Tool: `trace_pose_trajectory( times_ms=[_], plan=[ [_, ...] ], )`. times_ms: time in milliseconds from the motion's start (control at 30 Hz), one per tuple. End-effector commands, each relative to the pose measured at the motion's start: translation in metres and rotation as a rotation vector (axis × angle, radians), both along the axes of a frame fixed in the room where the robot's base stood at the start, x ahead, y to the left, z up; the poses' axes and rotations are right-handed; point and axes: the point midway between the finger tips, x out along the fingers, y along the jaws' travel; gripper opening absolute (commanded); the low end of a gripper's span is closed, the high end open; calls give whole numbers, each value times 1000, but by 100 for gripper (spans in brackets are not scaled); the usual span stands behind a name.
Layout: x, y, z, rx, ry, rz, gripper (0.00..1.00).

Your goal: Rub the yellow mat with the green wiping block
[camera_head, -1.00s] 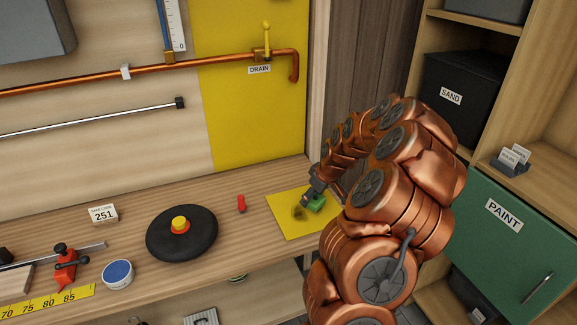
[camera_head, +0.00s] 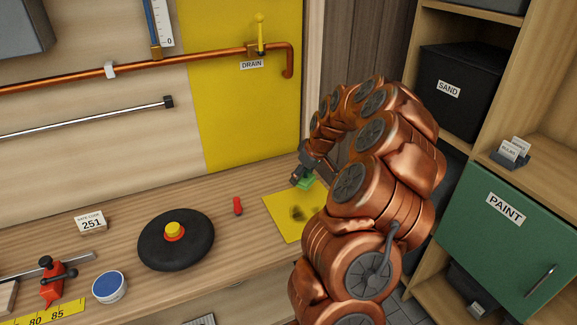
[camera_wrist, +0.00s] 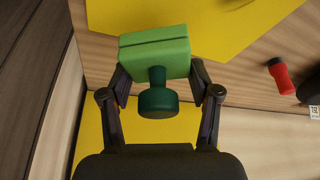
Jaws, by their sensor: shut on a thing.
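The yellow mat (camera_head: 282,222) lies flat at the right end of the workbench, with a dark smudge (camera_head: 298,213) near its middle. My gripper (camera_head: 300,174) is at the mat's back right part, shut on the green wiping block (camera_head: 306,183). In the wrist view the green block (camera_wrist: 155,54) and its dark green knob (camera_wrist: 158,100) sit between the two fingers, over the edge of the yellow mat (camera_wrist: 200,22). My arm hides the mat's right side. I cannot tell whether the block touches the mat.
A red bottle-like piece (camera_head: 238,206) lies left of the mat. The copper pipe (camera_head: 150,66) runs along the back wall. Bare bench surrounds the mat's left side.

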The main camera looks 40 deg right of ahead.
Motion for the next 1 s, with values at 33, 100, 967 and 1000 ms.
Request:
trace_pose_trajectory(
  times_ms=[33,100,967,1000],
  plan=[
    [1,0,6,-1,-2,1,24],
    [1,0,12,-2,-2,0,24],
    [1,1,46,-1,-3,1,24],
    [1,1,46,-1,-3,1,24]
  ],
)
